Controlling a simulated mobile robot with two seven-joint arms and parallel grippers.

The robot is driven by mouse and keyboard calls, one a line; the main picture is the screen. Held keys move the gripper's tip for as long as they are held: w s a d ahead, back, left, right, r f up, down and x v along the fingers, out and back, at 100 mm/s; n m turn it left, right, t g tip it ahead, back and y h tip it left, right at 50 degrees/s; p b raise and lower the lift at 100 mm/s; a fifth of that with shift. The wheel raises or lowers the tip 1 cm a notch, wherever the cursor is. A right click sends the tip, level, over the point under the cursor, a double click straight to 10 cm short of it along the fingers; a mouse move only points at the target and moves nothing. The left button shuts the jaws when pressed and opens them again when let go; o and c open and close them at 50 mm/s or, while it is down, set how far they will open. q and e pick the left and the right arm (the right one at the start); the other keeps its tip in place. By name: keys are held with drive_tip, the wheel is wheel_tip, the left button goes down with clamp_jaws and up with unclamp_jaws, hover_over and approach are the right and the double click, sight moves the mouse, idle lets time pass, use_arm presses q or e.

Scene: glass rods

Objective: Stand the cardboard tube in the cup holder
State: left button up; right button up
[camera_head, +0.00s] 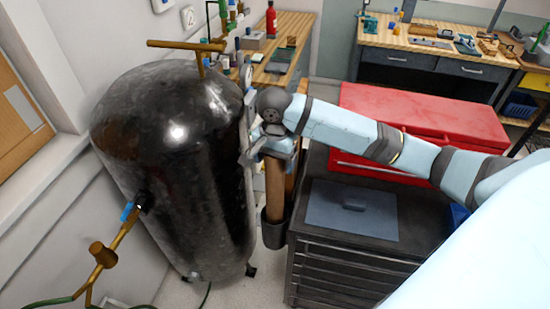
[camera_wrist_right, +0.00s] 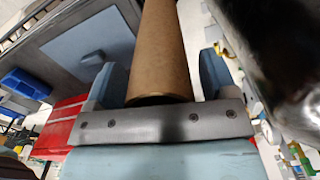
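The brown cardboard tube (camera_head: 274,185) stands nearly upright in the head view, its lower end inside the dark cup holder (camera_head: 273,234) at the tool cabinet's left side. My right gripper (camera_head: 270,142) is at the tube's upper end. In the right wrist view the tube (camera_wrist_right: 160,50) runs between the two fingers of the gripper (camera_wrist_right: 165,75). A gap shows between the tube and the right-hand finger, so the gripper looks open around it; the tube is close to the left-hand finger. The tube's bottom is hidden in the holder. My left gripper is not in view.
A large black tank (camera_head: 180,170) stands close left of the holder and gripper. The dark tool cabinet (camera_head: 350,255) is to the right, with a blue-grey mat (camera_head: 335,225) on top. A red toolbox (camera_head: 430,115) sits behind it. Workbenches stand at the back.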

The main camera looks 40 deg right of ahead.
wheel_tip(320, 180, up, 12)
drive_tip(key=shift+r, duration=0.2)
idle(0.6)
idle(0.3)
